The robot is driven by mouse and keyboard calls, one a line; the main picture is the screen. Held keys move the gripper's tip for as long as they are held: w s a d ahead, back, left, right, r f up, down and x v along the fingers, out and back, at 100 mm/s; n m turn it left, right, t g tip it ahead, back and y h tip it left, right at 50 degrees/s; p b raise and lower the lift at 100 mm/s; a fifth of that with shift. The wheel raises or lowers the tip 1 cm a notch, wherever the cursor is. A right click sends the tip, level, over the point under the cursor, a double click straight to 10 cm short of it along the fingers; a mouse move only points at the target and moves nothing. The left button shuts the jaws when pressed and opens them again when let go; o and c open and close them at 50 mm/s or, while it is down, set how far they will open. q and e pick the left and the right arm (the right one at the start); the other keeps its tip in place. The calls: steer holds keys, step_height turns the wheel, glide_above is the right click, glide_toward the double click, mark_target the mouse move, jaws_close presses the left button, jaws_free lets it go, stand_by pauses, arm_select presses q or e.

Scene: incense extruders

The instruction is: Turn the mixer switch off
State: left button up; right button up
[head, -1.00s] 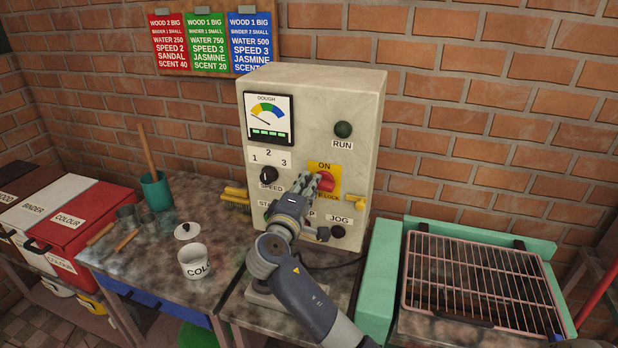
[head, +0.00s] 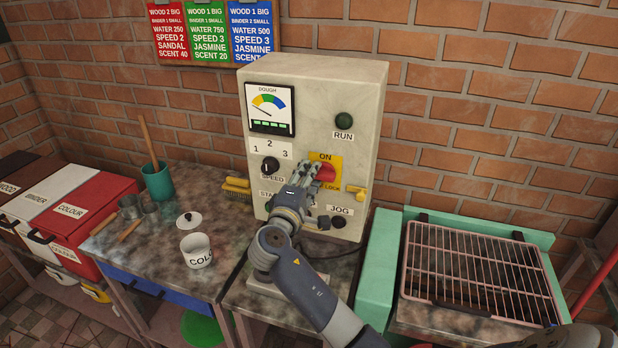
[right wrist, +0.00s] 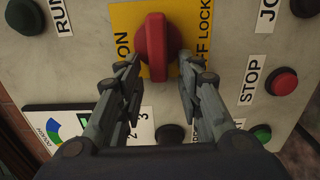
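The mixer switch is a red rotary knob (head: 326,174) on a yellow plate (head: 335,163) marked ON and OFF LOCK, on the front of the cream mixer control box (head: 365,105). In the right wrist view the knob (right wrist: 156,45) has its long handle upright in the picture, with ON to its left and OFF LOCK to its right. My right gripper (head: 309,166) is at the switch. Its fingers (right wrist: 160,68) are apart, one each side of the handle's lower end, with gaps visible. Contact cannot be told. My left gripper is not in view.
A red STOP button (right wrist: 281,82) and a green button (right wrist: 262,133) sit close to the right finger. A wire rack (head: 470,270) stands right; a lidless cup (head: 196,250) stands left.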

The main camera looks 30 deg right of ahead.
steer(key=v, duration=1.2)
stand_by(0.4)
